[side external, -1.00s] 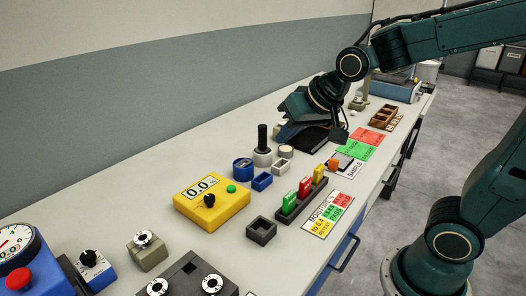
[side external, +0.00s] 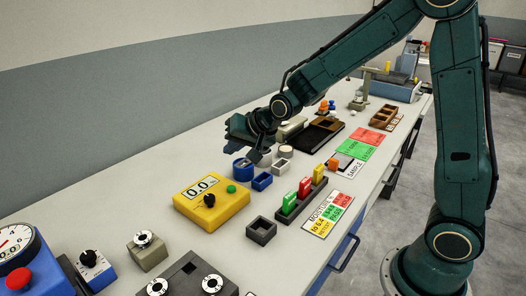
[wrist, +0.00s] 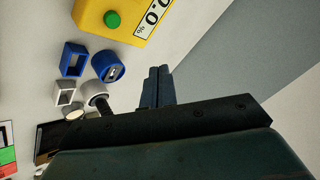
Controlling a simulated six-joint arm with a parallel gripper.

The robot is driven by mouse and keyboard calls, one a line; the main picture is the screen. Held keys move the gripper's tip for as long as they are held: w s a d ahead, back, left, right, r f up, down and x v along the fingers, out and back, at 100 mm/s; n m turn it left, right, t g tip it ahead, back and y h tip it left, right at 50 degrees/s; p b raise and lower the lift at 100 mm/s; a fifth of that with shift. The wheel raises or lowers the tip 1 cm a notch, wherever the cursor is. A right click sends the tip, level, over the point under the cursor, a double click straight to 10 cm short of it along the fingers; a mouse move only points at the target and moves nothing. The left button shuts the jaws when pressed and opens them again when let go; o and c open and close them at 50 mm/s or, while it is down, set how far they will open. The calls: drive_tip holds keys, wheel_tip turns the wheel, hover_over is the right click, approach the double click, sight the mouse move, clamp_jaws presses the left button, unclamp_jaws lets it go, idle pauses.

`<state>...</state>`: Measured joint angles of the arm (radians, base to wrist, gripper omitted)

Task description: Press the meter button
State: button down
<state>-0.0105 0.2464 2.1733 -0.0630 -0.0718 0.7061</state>
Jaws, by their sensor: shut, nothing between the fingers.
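The yellow meter (side external: 222,212) sits on the bench, with a display reading 0.0, a black knob (side external: 209,200) and a round green button (side external: 231,188). In the wrist view the meter (wrist: 90,14) is at the top, its green button (wrist: 112,19) in plain sight. My gripper (side external: 257,158) is shut and empty, above the bench just behind the meter. In the wrist view its closed fingers (wrist: 158,73) are to the right of the blue round part and below the meter, apart from the button.
A blue round part (side external: 242,169), a blue square holder (side external: 262,181) and a dark square holder (side external: 261,230) stand near the meter. A rack with coloured blocks (side external: 300,200) is to the right.

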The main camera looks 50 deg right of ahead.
sight(234, 189)
drive_tip(key=shift+w+f, duration=0.2)
drive_tip(key=shift+f, duration=0.15)
idle(0.3)
drive_tip(key=shift+f, duration=4.3)
drive_tip(key=shift+f, duration=0.85)
drive_tip(key=shift+r, duration=0.9)
drive_tip(key=shift+r, duration=0.1)
drive_tip(key=shift+r, duration=2.4)
